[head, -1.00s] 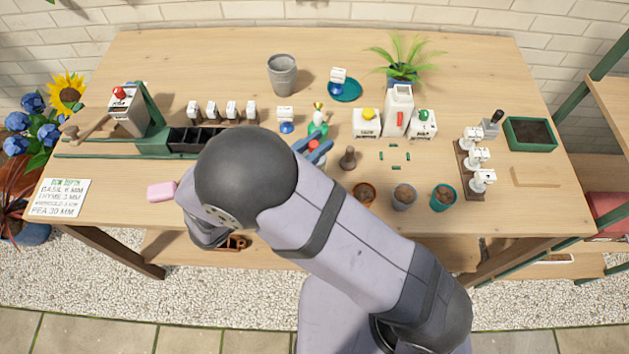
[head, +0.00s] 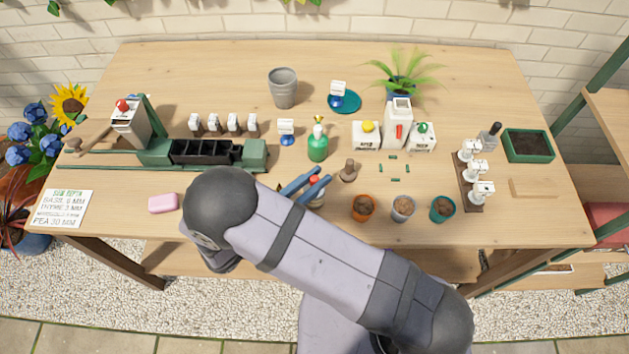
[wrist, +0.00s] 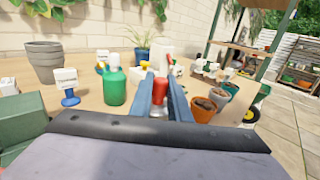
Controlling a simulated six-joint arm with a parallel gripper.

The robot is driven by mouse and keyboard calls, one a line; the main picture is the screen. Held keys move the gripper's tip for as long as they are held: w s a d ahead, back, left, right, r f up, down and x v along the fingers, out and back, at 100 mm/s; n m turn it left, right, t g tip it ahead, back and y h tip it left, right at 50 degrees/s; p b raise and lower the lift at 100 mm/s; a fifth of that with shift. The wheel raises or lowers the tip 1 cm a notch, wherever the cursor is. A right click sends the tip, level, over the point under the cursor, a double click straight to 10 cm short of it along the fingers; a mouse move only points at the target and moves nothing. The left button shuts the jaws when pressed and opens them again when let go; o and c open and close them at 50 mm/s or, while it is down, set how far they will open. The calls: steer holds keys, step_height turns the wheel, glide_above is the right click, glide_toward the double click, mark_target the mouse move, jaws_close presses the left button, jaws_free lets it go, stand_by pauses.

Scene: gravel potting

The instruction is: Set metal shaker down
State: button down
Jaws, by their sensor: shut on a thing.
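The metal shaker has a red top (wrist: 159,84) and a silver body, seen between the two blue fingers in the wrist view. In the head view its metal body (head: 316,199) shows just below the fingers, near the table's front middle, partly hidden by my arm. My gripper (head: 311,179) is shut on the shaker, which looks about upright. I cannot tell whether its base touches the wooden table (head: 235,60).
A green spray bottle (head: 318,146) stands behind the gripper, and a brown tamper-like object (head: 348,171) stands close right. Three small pots, the nearest terracotta (head: 362,209), stand further right. A pink block (head: 163,203) lies left. The table's back left is clear.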

steer(key=shift+f+p, duration=0.3)
steer(key=shift+f, duration=0.4)
steer(key=shift+f, duration=0.25)
steer(key=c, duration=1.7)
jaws_free()
steer(key=shift+o, duration=0.2)
steer(key=shift+b, duration=0.3)
steer(key=b+v, duration=0.3)
steer(key=v, duration=0.3)
steer(key=shift+s+r, duration=0.1)
steer(key=shift+o, duration=0.5)
steer(key=shift+s+a+r, duration=0.1)
steer(key=shift+s+a, duration=0.3)
steer(key=shift+s, duration=0.05)
